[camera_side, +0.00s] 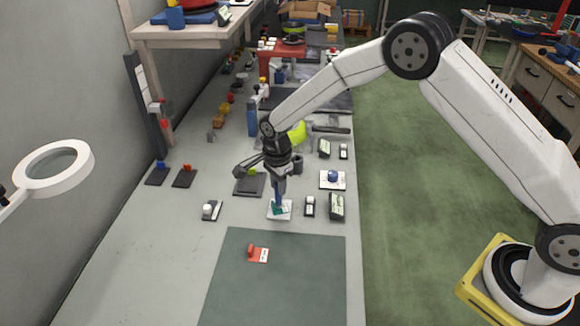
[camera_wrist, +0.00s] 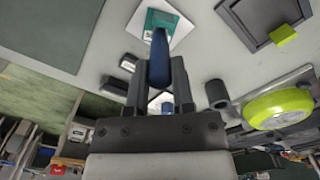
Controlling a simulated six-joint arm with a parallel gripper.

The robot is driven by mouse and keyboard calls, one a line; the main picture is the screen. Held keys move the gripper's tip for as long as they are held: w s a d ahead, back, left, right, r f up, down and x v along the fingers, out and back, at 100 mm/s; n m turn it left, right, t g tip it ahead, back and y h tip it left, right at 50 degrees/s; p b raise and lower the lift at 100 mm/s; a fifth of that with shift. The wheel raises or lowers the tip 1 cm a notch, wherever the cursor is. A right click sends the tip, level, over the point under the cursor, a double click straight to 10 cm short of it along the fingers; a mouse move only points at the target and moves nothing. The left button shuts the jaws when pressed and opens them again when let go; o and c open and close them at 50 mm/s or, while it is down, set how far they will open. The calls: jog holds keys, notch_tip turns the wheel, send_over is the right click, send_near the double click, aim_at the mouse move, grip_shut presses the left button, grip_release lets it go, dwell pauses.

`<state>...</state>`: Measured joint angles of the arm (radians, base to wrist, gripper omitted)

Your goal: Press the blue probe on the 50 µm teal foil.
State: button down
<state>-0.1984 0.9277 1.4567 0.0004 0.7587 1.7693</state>
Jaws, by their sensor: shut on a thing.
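My gripper (camera_side: 279,176) is shut on the blue probe (camera_side: 278,195), which points down. In the wrist view the blue probe (camera_wrist: 159,62) sits between my gripper's fingers (camera_wrist: 160,82). The teal foil (camera_side: 274,210) lies on a white card on the table, right below the probe's tip. In the wrist view the teal foil (camera_wrist: 163,20) shows just beyond the tip, partly covered by it. The tip is over or on the foil; I cannot tell whether they touch. No thickness marking is readable.
A dark tray with a green block (camera_side: 250,183) is left of my gripper. Small dark and green devices (camera_side: 336,206) stand to the right. A red item on a card (camera_side: 257,253) lies on the grey mat (camera_side: 275,290) in front, which is mostly clear.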

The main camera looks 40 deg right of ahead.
jog(key=shift+f, duration=0.4)
dwell(0.9)
jog(key=shift+r, duration=0.15)
jog(key=shift+r, duration=3.4)
